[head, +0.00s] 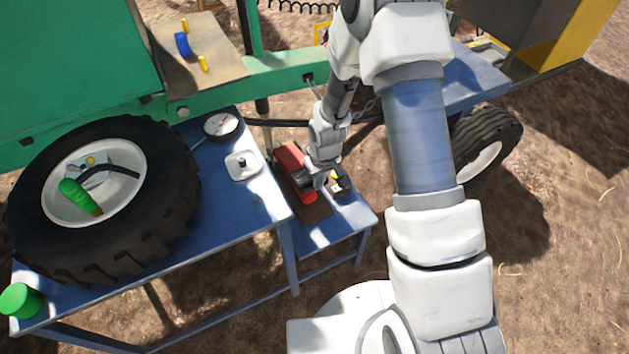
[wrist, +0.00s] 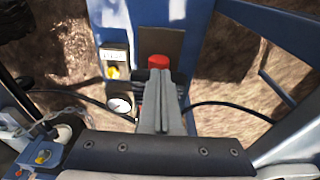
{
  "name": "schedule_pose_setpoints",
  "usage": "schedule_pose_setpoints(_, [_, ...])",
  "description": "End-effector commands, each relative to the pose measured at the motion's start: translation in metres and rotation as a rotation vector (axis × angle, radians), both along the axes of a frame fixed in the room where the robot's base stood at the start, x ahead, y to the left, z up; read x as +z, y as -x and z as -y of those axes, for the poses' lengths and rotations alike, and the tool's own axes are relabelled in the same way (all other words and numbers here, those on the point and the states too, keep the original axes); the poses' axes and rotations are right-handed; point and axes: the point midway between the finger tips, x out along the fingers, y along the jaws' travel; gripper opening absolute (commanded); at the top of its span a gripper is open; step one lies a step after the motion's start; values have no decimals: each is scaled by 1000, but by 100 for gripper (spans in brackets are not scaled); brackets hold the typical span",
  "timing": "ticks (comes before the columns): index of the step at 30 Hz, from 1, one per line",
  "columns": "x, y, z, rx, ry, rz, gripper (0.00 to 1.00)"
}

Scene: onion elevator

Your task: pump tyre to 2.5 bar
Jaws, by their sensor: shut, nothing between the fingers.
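The big black tyre (head: 165,185) with its pale rim lies on a blue table at the left of the head view. A round white-faced gauge (head: 222,125) sits beside it; its reading is too small to tell. A red unit (head: 289,158) stands on a dark board on the lower blue stand. My gripper (head: 313,181) is down over this unit. In the wrist view, my gripper (wrist: 161,92) has its fingers together and empty, in line with a red part (wrist: 158,62); whether they touch cannot be told. A small dial (wrist: 120,105) and a yellow knob (wrist: 112,72) show to their left.
A white square piece with a black knob (head: 242,165) lies on the table (head: 222,205). A green-handled item (head: 76,194) lies in the wheel. A green cylinder (head: 20,300) stands at the table's left corner. The green machine frame (head: 285,78) runs behind. Dark hoses cross near my gripper.

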Motion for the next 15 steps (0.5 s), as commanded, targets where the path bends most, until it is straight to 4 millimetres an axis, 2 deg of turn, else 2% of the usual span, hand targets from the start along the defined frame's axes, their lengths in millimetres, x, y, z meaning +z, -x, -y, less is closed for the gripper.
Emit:
schedule_pose_setpoints(1, [11, 4, 2, 0, -1, 2, 0])
schedule_pose_setpoints(6, [26, 12, 5, 1, -1, 2, 0])
schedule_pose_setpoints(15, [30, 15, 6, 1, -1, 3, 0])
